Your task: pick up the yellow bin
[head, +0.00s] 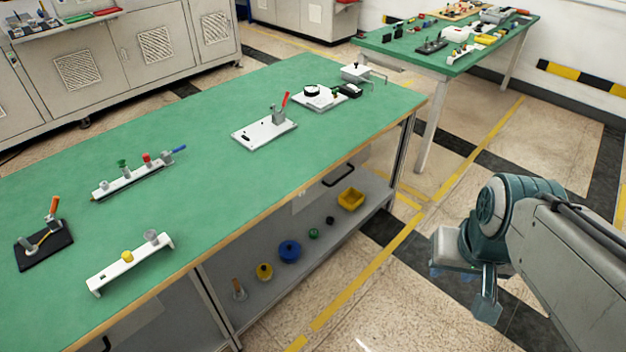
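The yellow bin (351,199) is a small open-topped tray. It sits on the grey lower shelf of the green-topped workbench, near the shelf's right end. My gripper (473,288) hangs over the floor to the right of the bench, well apart from the bin. I see no object in it. The angle and the arm hide its fingertips in part, so I cannot tell whether it is open or shut.
The green bench top (200,170) overhangs the lower shelf (270,292). A blue round part (289,251), a yellow round part (264,271) and smaller pieces share the shelf. Another green table (450,50) stands behind. The floor between my arm and the bench is clear.

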